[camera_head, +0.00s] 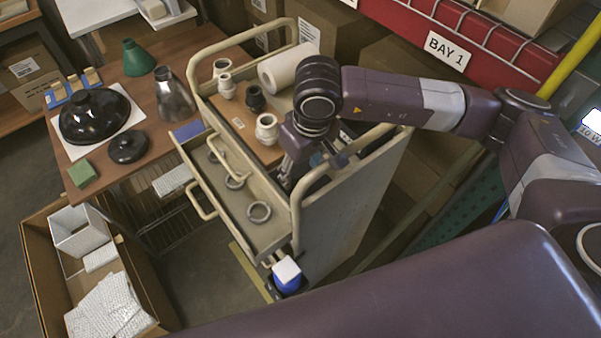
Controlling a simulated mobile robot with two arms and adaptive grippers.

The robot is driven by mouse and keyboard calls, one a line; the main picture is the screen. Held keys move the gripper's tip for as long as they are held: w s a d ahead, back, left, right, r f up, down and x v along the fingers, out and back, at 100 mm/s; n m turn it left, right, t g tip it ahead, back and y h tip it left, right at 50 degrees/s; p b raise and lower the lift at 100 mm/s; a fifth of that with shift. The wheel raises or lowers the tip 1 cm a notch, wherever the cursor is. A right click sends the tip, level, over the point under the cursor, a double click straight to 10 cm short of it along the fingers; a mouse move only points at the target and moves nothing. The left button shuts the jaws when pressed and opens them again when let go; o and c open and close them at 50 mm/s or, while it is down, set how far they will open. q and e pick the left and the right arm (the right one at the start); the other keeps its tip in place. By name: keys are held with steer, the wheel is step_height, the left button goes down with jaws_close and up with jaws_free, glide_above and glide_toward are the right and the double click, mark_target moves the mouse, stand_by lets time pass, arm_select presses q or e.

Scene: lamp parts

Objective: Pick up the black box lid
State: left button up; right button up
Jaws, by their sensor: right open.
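I cannot clearly make out a black box lid in the head view. A small dark piece (347,131) shows on the cart top just right of my right gripper, too small and covered to tell what it is. My right gripper (287,172) points down over the right side of the cart, near its handle rail. It is open, and I see nothing between its fingers. The wrist hides part of the cart top. A glossy black dome shade (93,112) and a black round disc (127,147) lie on the wooden table at the left. My left gripper is out of view.
The beige cart (345,205) has an open drawer (232,203) with several grey rings. A cardboard box (150,285) with white packing sits lower left. The cart's raised rails are obstacles.

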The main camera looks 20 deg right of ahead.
steer(key=shift+c, duration=0.5)
steer(key=c, duration=1)
